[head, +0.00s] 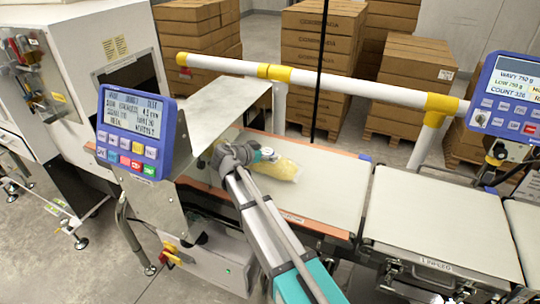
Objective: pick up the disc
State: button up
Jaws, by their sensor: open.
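I cannot make out a disc in the head view. My arm reaches from the bottom edge up to the infeed belt, and its grey wrist joints are over the belt's left part. The fingers of my gripper do not show; they seem hidden behind the wrist. A yellow, clear-wrapped bag (280,168) lies on the pale belt (325,180), just right of the wrist. The wrist hides part of the belt and part of the bag's left end.
A blue control panel (134,137) stands left of the wrist, with a metal hood (205,115) behind it. A white-and-yellow rail (345,88) runs behind the belt. A weighing platform (440,222) is bare at right. Stacked cartons (322,65) stand behind.

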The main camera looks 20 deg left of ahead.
aim_at(267, 151)
jog(key=c, duration=1.2)
jog(key=shift+r, duration=0.2)
notch_tip(267, 151, up, 10)
jog(key=p, duration=1)
jog(key=shift+f, duration=0.2)
